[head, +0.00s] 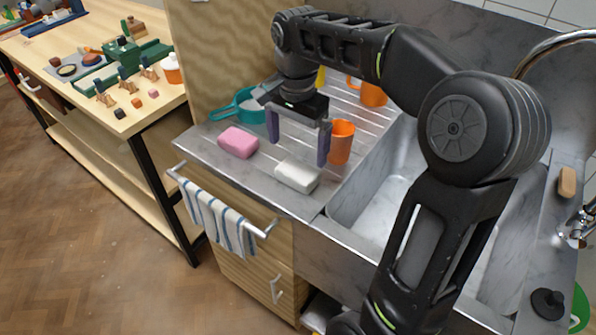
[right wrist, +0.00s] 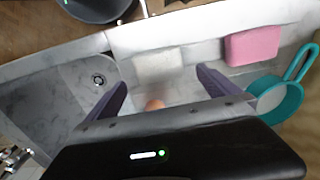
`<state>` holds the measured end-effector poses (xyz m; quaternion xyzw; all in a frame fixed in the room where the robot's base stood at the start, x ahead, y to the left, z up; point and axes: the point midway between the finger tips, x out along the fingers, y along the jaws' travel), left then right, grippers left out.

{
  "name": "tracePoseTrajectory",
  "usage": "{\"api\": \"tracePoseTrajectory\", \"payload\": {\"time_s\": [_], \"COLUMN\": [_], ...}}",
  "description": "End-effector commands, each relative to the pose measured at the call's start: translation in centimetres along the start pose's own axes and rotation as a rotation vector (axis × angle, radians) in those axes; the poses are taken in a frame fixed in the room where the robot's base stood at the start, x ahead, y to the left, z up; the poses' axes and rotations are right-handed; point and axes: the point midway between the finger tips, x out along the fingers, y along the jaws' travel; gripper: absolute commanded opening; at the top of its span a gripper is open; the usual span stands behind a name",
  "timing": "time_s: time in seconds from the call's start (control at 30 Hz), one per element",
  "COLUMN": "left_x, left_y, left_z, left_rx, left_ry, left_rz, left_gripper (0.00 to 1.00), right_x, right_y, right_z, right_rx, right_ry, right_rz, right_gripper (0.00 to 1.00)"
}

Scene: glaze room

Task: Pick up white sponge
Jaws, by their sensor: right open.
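The white sponge (head: 297,176) lies flat on the grey marbled drainboard near its front edge, left of the sink basin. In the right wrist view the white sponge (right wrist: 158,66) shows ahead of and between the fingers. My right gripper (head: 299,152) is open and empty, its purple fingers pointing down above the drainboard, a little behind the sponge. It also shows in the right wrist view (right wrist: 160,85). The fingers do not touch the sponge. My left gripper is out of view.
A pink sponge (head: 238,142) lies left of the white one. An orange cup (head: 341,142) stands close behind the right finger. A teal strainer (head: 249,107) and another orange cup (head: 373,94) stand farther back. The sink basin (head: 372,190) is right.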

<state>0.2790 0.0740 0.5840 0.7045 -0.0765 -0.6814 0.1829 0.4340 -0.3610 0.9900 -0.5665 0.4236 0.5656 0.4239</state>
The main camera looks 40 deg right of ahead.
Motion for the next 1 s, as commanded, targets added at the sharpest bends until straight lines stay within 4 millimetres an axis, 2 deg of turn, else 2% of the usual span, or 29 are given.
{"api": "tracePoseTrajectory", "payload": {"time_s": [0.23, 0.63, 0.9, 1.0], "left_x": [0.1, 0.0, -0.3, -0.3], "left_y": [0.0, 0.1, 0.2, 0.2], "left_z": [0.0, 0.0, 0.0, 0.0], "left_rx": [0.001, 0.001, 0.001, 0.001], "left_ry": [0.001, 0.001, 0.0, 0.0], "left_rz": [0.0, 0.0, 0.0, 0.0], "left_gripper": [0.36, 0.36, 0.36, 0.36], "right_x": [2.3, 3.1, 6.8, 7.6], "right_y": [0.1, 0.2, 0.4, 0.4], "right_z": [0.0, 0.1, 0.2, 0.2], "right_rx": [0.0, 0.0, 0.0, 0.001], "right_ry": [-0.001, -0.002, -0.002, -0.001], "right_rz": [0.002, 0.004, 0.004, 0.002], "right_gripper": [1.0, 1.0, 1.0, 1.0]}}
